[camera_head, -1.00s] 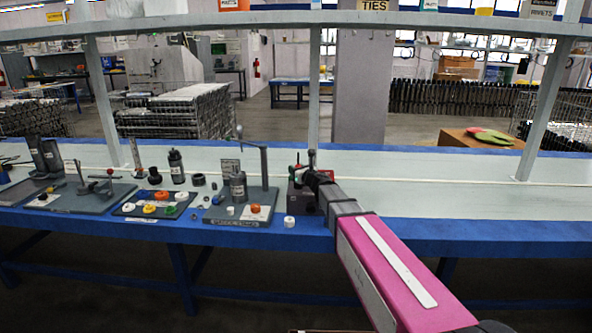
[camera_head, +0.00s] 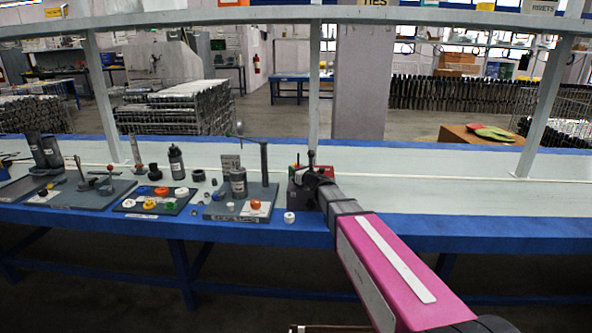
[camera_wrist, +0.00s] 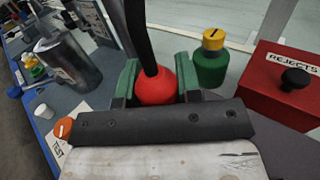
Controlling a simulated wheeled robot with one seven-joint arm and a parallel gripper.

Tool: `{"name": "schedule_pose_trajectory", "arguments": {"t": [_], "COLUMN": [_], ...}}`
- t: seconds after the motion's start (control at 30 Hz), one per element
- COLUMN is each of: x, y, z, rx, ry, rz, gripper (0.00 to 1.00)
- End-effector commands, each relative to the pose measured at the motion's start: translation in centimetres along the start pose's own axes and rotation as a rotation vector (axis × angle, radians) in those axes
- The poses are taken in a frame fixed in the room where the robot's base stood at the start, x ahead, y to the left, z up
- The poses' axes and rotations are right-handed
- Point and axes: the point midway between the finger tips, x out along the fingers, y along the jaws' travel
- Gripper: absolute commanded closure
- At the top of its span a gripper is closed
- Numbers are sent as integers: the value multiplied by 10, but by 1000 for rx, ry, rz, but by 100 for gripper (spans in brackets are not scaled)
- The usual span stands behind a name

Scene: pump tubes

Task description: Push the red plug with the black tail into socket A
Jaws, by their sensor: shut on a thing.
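The red plug (camera_wrist: 156,87) shows in the wrist view, between the two green fingers of my gripper (camera_wrist: 158,84). Its black tail (camera_wrist: 140,35) rises from its top toward the upper edge of the picture. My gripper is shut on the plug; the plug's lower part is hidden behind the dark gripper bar. In the head view my gripper (camera_head: 308,175) is over the bench, in front of the red box and right of the pump board (camera_head: 222,215). A grey cylinder (camera_wrist: 68,60) stands at left in the wrist view. I cannot make out which opening is socket A.
A red REJECTS box (camera_wrist: 280,85) with a black knob and a green bottle with a yellow cap (camera_wrist: 211,62) stand close right of my gripper. A white cap (camera_head: 289,217) lies near the bench's front edge. The bench at right is clear.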

Motion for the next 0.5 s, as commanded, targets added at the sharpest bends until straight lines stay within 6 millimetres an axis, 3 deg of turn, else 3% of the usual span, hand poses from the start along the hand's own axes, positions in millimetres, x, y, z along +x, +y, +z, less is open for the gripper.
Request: {"name": "schedule_pose_trajectory", "arguments": {"t": [0.5], "x": [0], "y": [0], "z": [-11], "rx": [0], "ry": [0], "rz": [0], "gripper": [91]}}
